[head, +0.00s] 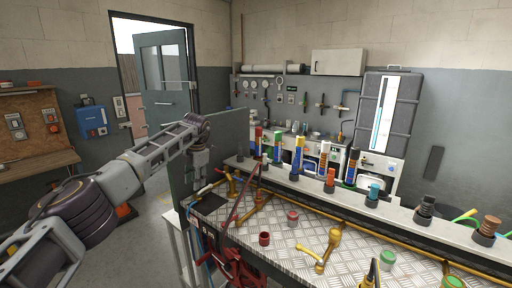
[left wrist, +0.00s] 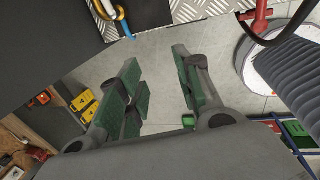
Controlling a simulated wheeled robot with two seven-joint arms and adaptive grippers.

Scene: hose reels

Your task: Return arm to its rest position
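My left arm (head: 145,160) reaches in from the left in the head view, raised and stretched forward past the near left end of the workbench. My left gripper (head: 199,183) hangs down at its far end, beside a dark green panel (head: 227,140). In the left wrist view, the two green-padded fingers of the left gripper (left wrist: 158,72) stand apart with only grey floor showing between them. It is open and holds nothing. My right arm and right gripper do not show in either view.
A rail (head: 330,200) with several coloured cylinders runs behind. A wooden side bench (head: 38,165) stands left. Open floor lies between the benches.

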